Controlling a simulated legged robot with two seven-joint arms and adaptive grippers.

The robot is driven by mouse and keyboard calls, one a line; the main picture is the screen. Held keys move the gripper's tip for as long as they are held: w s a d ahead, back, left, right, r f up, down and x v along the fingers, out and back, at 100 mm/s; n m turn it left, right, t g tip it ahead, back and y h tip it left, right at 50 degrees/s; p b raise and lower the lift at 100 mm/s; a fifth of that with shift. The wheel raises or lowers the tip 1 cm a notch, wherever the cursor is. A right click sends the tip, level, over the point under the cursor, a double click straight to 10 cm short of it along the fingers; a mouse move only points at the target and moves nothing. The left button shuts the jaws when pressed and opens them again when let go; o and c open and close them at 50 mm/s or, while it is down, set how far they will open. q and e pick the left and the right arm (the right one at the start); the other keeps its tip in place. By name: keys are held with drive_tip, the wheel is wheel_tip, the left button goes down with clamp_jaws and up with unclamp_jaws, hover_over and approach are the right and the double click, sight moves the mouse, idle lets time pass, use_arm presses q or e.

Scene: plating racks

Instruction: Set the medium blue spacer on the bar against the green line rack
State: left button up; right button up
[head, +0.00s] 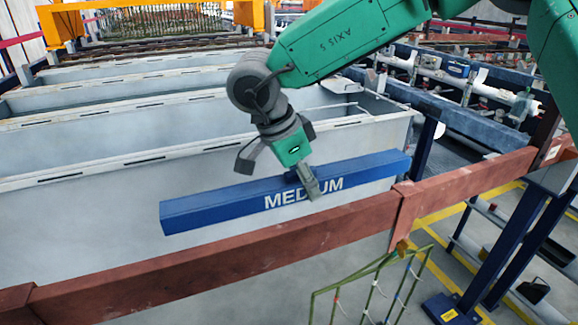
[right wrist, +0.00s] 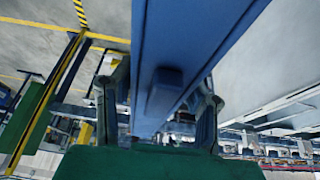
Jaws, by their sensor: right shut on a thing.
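The medium blue spacer (head: 240,204) is a long blue beam with the white word MEDIUM on its side. My right gripper (head: 302,178) is shut on it near its middle and holds it lengthwise, above and behind the red-brown bar (head: 230,252) in the picture. In the right wrist view the spacer (right wrist: 205,45) runs between the two fingers, with a small blue block on its face. The green line rack (head: 350,277) hangs below the bar, right of centre; its lower part is cut off by the frame. My left gripper is not in view.
Long grey tanks (head: 90,225) fill the space behind the bar. A red-brown bracket (head: 407,212) sits on the bar above the green rack. A dark blue post (head: 500,250) stands at the right over a floor with yellow lines.

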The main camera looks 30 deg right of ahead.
sight(303, 221)
drive_tip(key=shift+s+r, duration=0.35)
drive_tip(key=shift+s, duration=0.4)
drive_tip(key=shift+w+a+f, duration=0.15)
drive_tip(key=shift+w+a, duration=0.05)
drive_tip(key=shift+w, duration=0.1)
drive_tip(key=shift+w+f, duration=0.2)
drive_tip(key=shift+f, duration=0.3)
drive_tip(key=shift+s+f+b, duration=0.25)
drive_tip(key=shift+f+b, duration=0.05)
drive_tip(key=shift+f, duration=0.6)
drive_tip(key=shift+w+d+f, duration=0.1)
drive_tip(key=shift+w+f, duration=0.05)
drive_tip(key=shift+f, duration=1.25)
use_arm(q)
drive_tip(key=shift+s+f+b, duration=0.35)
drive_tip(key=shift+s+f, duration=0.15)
use_arm(e)
drive_tip(key=shift+f, duration=2.1)
